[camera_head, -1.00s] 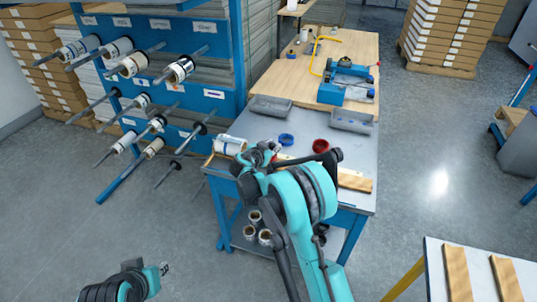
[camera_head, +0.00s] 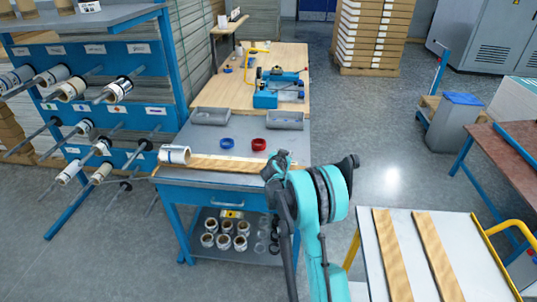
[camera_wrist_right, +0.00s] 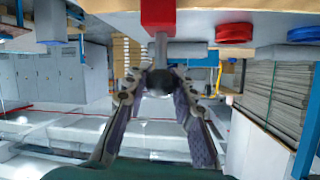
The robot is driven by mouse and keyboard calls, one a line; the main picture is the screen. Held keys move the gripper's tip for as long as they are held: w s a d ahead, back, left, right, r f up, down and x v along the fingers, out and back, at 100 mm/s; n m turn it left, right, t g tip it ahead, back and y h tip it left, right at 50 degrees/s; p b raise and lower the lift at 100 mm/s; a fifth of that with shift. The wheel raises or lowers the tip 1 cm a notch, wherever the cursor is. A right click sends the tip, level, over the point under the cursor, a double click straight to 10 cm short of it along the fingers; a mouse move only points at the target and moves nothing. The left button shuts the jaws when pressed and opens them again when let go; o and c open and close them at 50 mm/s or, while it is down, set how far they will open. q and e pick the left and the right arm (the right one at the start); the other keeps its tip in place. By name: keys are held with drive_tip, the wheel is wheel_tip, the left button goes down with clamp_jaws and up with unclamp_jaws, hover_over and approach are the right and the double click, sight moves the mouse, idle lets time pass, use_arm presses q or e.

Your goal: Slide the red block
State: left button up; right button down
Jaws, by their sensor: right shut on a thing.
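The red block (camera_wrist_right: 172,14) shows at the top edge of the right wrist view. A grey rod (camera_wrist_right: 161,48) runs from it to a dark round knob (camera_wrist_right: 158,80). My right gripper (camera_wrist_right: 158,86) has its fingers around the knob and is shut on it. In the head view my right gripper (camera_head: 276,162) is at the table's front right, by the right end of a long wooden strip (camera_head: 225,163). My right arm hides the red block there. My left gripper is in neither current view.
A white roll (camera_head: 174,154) lies at the strip's left end. A blue ring (camera_head: 227,143), a red ring (camera_head: 259,145) and two grey trays (camera_head: 210,117) lie behind. A rack of rolls (camera_head: 150,110) stands left; a white-topped table (camera_head: 455,262) is at right.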

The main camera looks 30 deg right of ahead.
drive_tip(key=shift+s+d, duration=0.75)
drive_tip(key=shift+d, duration=0.35)
drive_tip(key=c, duration=1.2)
unclamp_jaws()
drive_tip(key=v, duration=1.2)
